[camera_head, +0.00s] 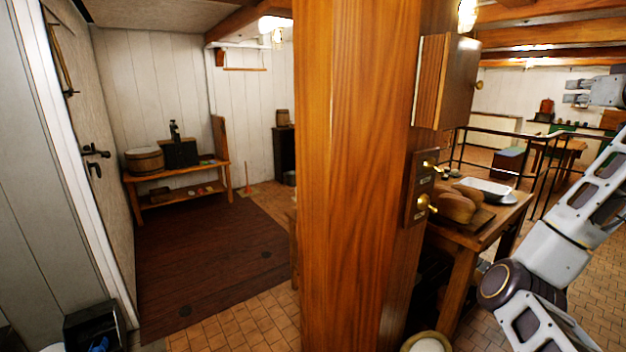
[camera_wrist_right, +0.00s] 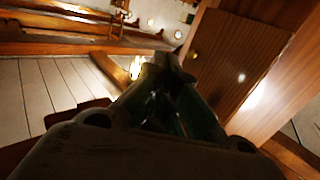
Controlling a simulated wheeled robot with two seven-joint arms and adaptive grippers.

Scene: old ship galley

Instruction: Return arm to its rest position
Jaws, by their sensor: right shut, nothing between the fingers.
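My right arm (camera_head: 556,250) rises from the lower right of the head view, bent upward along the right edge. My right gripper (camera_head: 570,92) is at its top, raised in the air and partly cut off by the picture edge. In the right wrist view the gripper (camera_wrist_right: 168,62) is dark, with its fingers together and nothing held between them. My left arm and left gripper are not in view.
A thick wooden post (camera_head: 345,180) stands close in front, with a wooden cabinet (camera_head: 446,82) on its right side. A wooden table (camera_head: 462,238) with bread (camera_head: 455,207) and a white tray (camera_head: 483,187) stands left of my right arm. Metal railings (camera_head: 500,150) are behind.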

